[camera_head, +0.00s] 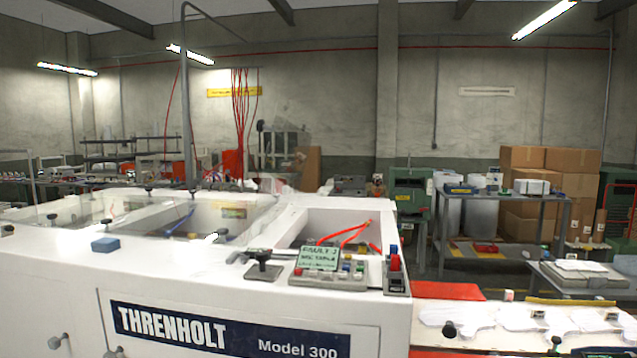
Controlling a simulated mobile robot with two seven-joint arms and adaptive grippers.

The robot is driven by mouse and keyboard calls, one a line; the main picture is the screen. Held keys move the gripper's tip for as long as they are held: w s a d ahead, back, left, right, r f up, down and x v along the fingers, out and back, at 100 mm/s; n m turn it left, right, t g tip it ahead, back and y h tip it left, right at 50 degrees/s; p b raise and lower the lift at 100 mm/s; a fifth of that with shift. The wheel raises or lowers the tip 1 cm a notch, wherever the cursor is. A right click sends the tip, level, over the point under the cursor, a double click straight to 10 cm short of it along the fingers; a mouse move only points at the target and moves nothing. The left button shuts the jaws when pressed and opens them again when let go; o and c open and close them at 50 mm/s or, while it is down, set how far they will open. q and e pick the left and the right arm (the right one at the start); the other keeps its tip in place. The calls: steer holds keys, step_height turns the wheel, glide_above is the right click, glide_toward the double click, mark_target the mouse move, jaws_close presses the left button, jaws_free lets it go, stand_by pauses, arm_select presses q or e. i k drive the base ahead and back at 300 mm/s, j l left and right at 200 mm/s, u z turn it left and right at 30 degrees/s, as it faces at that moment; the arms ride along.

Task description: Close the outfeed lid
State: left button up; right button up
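The white Threnholt Model 300 machine (250,285) fills the lower left of the head view. Its right-hand bay (300,228) is uncovered, with red tubes (345,232) inside. A faint clear panel (290,150) stands tilted up behind this bay; it looks like a raised lid, but its edges are hard to make out. The left bay (75,210) and middle bay (190,220) seem to have clear covers; I cannot tell whether they lie fully flat. Neither of my grippers is in view.
A control panel with a green "FAULT" display (318,255) sits at the machine's front right, between a black-knobbed lever (263,264) and a red-handled switch (395,268). A blue block (105,245) lies on the top. White glove shapes (510,318) lie on the belt at right.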

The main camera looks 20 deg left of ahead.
mark_target(291, 199)
steer(key=k+j, duration=0.1)
steer(key=j, duration=1)
steer(key=k+j, duration=0.15)
steer(key=j, duration=0.35)
steer(key=k+j, duration=0.1)
steer(key=j, duration=0.45)
steer(key=k+j, duration=0.1)
steer(key=j, duration=1)
steer(key=k, duration=0.05)
